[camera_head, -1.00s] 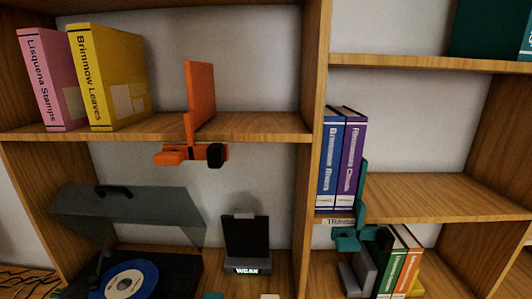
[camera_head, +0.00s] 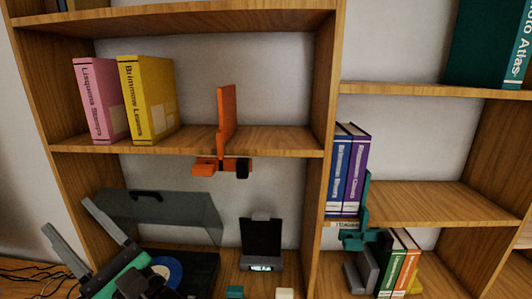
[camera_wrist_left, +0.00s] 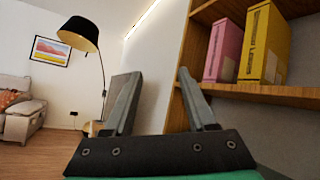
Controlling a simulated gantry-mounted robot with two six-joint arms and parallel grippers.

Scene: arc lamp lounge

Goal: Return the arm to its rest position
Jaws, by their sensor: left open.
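My left gripper (camera_head: 66,215) is at the lower left of the head view, in front of the shelf unit and the turntable. Its two grey fingers are spread apart and nothing is between them. In the left wrist view the gripper (camera_wrist_left: 159,73) is open and empty, with its fingers pointing into the room beside the shelf's side panel. My right gripper is not in view.
The upper left shelf (camera_head: 190,142) holds a pink book (camera_head: 100,100) and a yellow book (camera_head: 148,98). An orange bookend (camera_head: 227,120) stands there. A turntable (camera_head: 190,268) sits below. An arc lamp (camera_wrist_left: 78,33) and sofa (camera_wrist_left: 20,105) show in the left wrist view.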

